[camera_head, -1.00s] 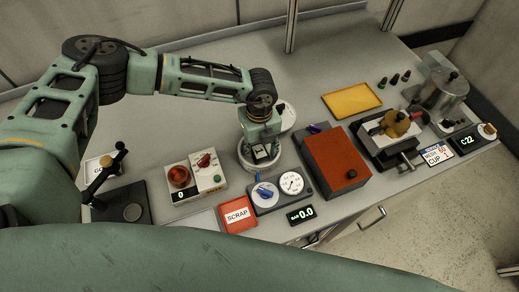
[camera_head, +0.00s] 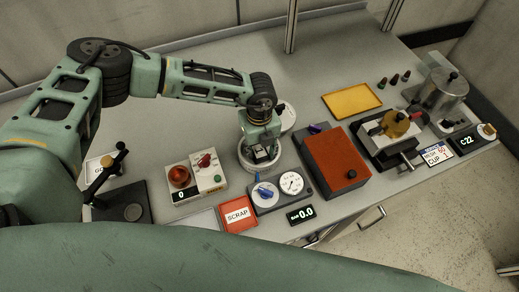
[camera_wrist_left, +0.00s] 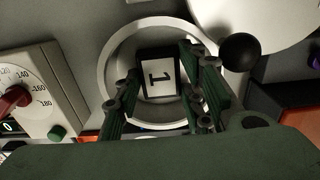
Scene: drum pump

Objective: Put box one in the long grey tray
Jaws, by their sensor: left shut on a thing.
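Box one is a small dark box with a white top marked "1" (camera_wrist_left: 159,76). It is inside a round, pale-rimmed dish (camera_wrist_left: 107,62) in the left wrist view. My left gripper (camera_wrist_left: 158,98) reaches down into the dish and is shut on the box, with a finger on either side. In the head view the left gripper (camera_head: 262,152) is over the same round dish (camera_head: 244,160), near the middle of the bench. Whether the box touches the dish floor is not clear. I cannot identify the long grey tray for certain. My right gripper is out of view.
A dial-and-gauge unit (camera_head: 281,188) and a red SCRAP bin (camera_head: 238,214) stand in front of the dish. A red-knobbed control box (camera_head: 198,177) is left, a red-brown case (camera_head: 336,162) right. A yellow tray (camera_head: 352,100) lies farther back. The bench behind the dish is mostly clear.

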